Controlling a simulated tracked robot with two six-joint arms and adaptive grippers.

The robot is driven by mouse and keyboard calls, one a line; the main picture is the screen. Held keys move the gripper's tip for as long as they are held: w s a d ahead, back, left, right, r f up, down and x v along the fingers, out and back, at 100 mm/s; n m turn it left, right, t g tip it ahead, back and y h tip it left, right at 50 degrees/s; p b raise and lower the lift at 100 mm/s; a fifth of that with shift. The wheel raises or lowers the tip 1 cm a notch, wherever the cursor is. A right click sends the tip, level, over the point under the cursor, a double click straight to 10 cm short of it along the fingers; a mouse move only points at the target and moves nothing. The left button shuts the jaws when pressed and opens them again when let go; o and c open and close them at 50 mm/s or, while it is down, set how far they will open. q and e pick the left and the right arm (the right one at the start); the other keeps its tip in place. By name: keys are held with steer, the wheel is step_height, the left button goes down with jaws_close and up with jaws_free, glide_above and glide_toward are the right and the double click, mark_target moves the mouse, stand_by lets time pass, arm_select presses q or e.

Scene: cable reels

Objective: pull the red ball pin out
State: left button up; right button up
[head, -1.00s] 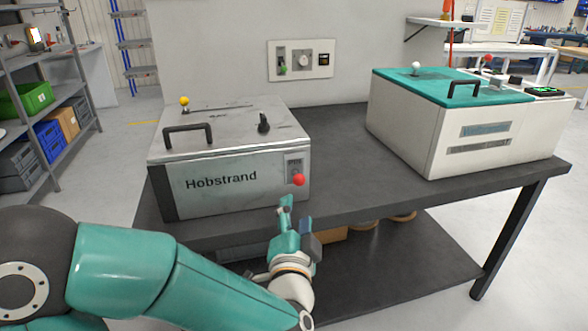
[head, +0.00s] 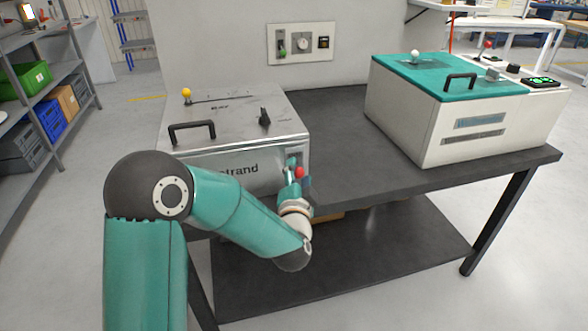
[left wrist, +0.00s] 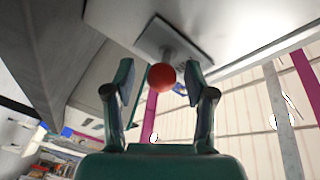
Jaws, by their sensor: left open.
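The red ball pin (head: 299,172) sticks out of the front of the silver Hobstrand box (head: 240,176), near its right end. In the left wrist view the red ball (left wrist: 162,77) sits on a short grey stem that comes out of a square plate (left wrist: 175,45). My left gripper (head: 296,178) is at the ball. In the left wrist view its two fingers (left wrist: 160,85) are apart, one on each side of the ball, with a gap on both sides. My right gripper is not in view.
The box has a black handle (head: 192,132), a yellow ball (head: 186,92) and a black knob (head: 265,117) on top. A white box with a teal lid (head: 440,76) stands at the right of the dark table (head: 345,135). The table between the boxes is clear.

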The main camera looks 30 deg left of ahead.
arm_select(q)
steer(key=shift+w+a, duration=0.25)
steer(key=shift+w, duration=0.1)
steer(key=shift+c, duration=0.2)
jaws_close()
steer(key=shift+d, duration=0.1)
